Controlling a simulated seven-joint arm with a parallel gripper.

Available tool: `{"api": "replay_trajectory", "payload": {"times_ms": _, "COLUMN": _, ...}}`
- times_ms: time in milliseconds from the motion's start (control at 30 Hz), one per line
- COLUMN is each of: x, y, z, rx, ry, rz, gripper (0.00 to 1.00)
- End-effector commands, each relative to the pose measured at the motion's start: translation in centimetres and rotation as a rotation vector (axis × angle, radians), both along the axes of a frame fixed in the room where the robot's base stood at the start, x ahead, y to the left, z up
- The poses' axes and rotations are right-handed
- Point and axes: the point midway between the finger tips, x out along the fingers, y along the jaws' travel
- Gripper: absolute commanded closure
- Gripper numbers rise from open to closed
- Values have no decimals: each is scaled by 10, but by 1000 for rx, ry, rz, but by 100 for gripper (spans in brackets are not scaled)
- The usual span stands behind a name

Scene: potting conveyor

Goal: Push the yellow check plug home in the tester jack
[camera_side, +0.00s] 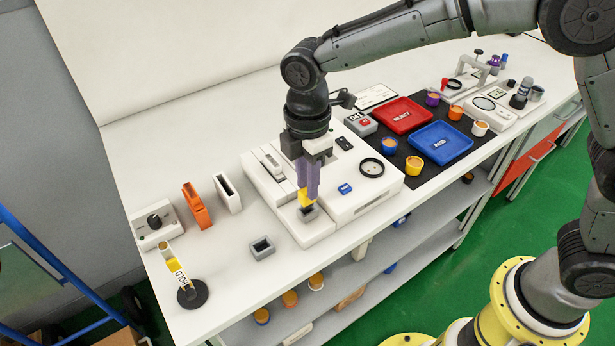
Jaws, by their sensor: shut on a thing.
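My gripper (307,190) points straight down over the front left part of the white tester (332,212). Its purple fingers are shut on the yellow check plug (306,198). The plug's lower end is at the small grey jack (309,212) on the tester's low front block. From this view I cannot tell how deep the plug sits in the jack. The fingers hide part of the plug.
An open grey socket box (262,248) stands just left of the tester. Orange (196,206) and white (228,194) upright holders are further left, with a HOLD stand (193,294) at the front. A red tray (403,115) and blue tray (441,143) lie on the right.

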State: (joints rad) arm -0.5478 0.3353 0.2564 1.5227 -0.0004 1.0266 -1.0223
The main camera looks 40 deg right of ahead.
Motion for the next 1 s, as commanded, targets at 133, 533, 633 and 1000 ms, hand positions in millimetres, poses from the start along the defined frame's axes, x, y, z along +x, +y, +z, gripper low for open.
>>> {"api": "replay_trajectory", "payload": {"times_ms": 133, "x": 0, "y": 0, "z": -4, "rx": -1, "ry": 1, "rz": 0, "gripper": 100}}
{"api": "replay_trajectory", "payload": {"times_ms": 533, "x": 0, "y": 0, "z": -13, "rx": -1, "ry": 1, "rz": 0, "gripper": 100}}
{"api": "replay_trajectory", "payload": {"times_ms": 633, "x": 0, "y": 0, "z": -15, "rx": -1, "ry": 2, "rz": 0, "gripper": 100}}
{"api": "replay_trajectory", "payload": {"times_ms": 1000, "x": 0, "y": 0, "z": -23, "rx": 0, "ry": 0, "rz": 0, "gripper": 100}}
